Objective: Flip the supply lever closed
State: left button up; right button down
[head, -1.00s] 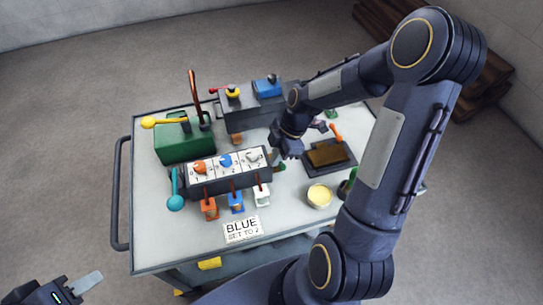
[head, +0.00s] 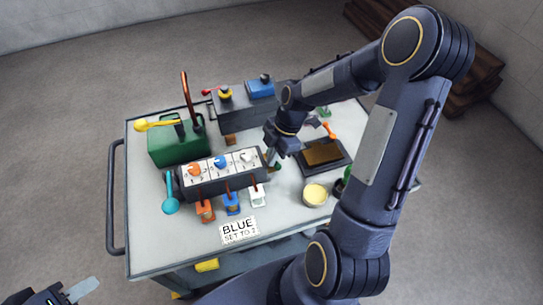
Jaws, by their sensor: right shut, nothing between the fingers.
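No label marks the supply lever, so I cannot tell which lever it is. A teal lever (head: 170,205) with a round knob hangs at the left end of the dial box (head: 225,183). A yellow-handled lever (head: 155,124) lies out to the left over the green box (head: 178,150). An orange-knobbed lever (head: 329,131) stands behind the dark tray. My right gripper (head: 272,158) is shut and empty, pointing down by the right end of the dial box; contact is unclear. My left gripper (head: 80,290) is at the bottom left corner, away from the cart and partly cut off.
The cart top (head: 150,240) is clear at its front left. A "BLUE SET TO 2" card (head: 239,230) lies in front. A yellow-filled cup (head: 315,194) and a dark tray (head: 323,155) sit at the right. A grey box (head: 240,117) with a red lever stands behind.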

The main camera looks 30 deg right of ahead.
jog(key=shift+d, duration=0.1)
jog(key=n, duration=0.2)
jog(key=d+n+g, duration=0.1)
jog(key=shift+s+n+p, duration=0.15)
jog(key=shift+n+p, duration=0.15)
jog(key=shift+n, duration=0.1)
jog(key=d+n+p, duration=0.1)
jog(key=n, duration=0.1)
jog(key=w+d+n+g+h+p, duration=0.1)
jog(key=n, duration=0.1)
jog(key=d+n+g+p, duration=0.1)
jog(key=n+p, duration=0.1)
jog(key=n, duration=0.1)
jog(key=shift+w+d, duration=0.4)
jog(key=shift+w, duration=0.1)
dwell(0.7)
